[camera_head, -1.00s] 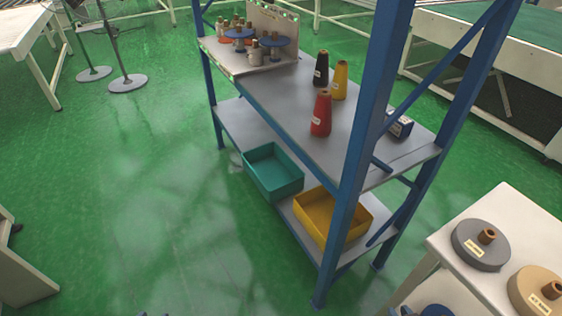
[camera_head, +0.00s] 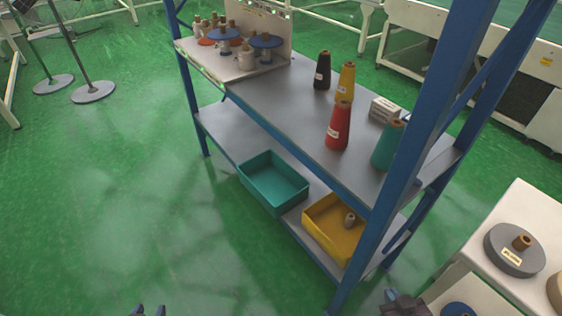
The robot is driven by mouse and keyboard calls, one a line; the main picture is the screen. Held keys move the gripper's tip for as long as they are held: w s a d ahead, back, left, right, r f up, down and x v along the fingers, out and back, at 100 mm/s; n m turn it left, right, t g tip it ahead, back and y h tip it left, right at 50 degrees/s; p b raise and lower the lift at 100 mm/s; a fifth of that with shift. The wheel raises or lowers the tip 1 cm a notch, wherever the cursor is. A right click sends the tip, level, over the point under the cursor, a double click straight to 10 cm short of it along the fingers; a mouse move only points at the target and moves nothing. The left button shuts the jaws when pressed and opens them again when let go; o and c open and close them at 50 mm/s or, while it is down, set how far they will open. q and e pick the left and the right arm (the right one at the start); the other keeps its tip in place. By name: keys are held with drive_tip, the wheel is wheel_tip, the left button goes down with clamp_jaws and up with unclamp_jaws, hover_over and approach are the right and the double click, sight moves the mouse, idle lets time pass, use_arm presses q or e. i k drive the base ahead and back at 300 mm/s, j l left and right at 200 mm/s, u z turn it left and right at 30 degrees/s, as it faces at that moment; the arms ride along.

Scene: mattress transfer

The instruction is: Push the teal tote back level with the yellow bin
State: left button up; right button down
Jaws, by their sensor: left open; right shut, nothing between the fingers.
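The teal tote (camera_head: 273,181) is on the lower deck of the blue-framed shelf (camera_head: 225,139), and its near side sticks out past the deck's front edge. The yellow bin (camera_head: 333,227) stands to its right on the same deck, set further in, with a small spool inside. My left gripper (camera_head: 148,311) shows only its fingertips at the bottom edge, open and apart from the shelf. My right gripper (camera_head: 392,297) is at the bottom right, shut and empty, near the foot of the shelf's front post. Neither gripper touches the tote.
The shelf's front post (camera_head: 408,150) rises right of the yellow bin. Cones of thread, including a red one (camera_head: 338,126), stand on the upper deck. A white table with a grey spool (camera_head: 514,251) is at the right. The green floor (camera_head: 140,200) left of the shelf is clear.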

sight(277, 186)
drive_tip(key=i+j+z, duration=0.1)
drive_tip(key=i+j, duration=0.15)
drive_tip(key=j, duration=0.15)
drive_tip(key=i+j+z, duration=0.1)
drive_tip(key=j, duration=0.35)
drive_tip(key=i+j+z, duration=0.15)
drive_tip(key=i+j, duration=0.15)
drive_tip(key=j, duration=0.15)
drive_tip(key=i+j+z, duration=0.1)
drive_tip(key=j, duration=0.4)
drive_tip(key=i+j+z, duration=0.1)
drive_tip(key=i+j, duration=0.15)
drive_tip(key=j, duration=0.25)
drive_tip(key=i+j+z, duration=0.1)
drive_tip(key=j, duration=0.4)
drive_tip(key=i+j+z, duration=0.1)
drive_tip(key=j, duration=0.4)
drive_tip(key=i+j+z, duration=0.1)
drive_tip(key=j, duration=0.4)
drive_tip(key=i, duration=0.1)
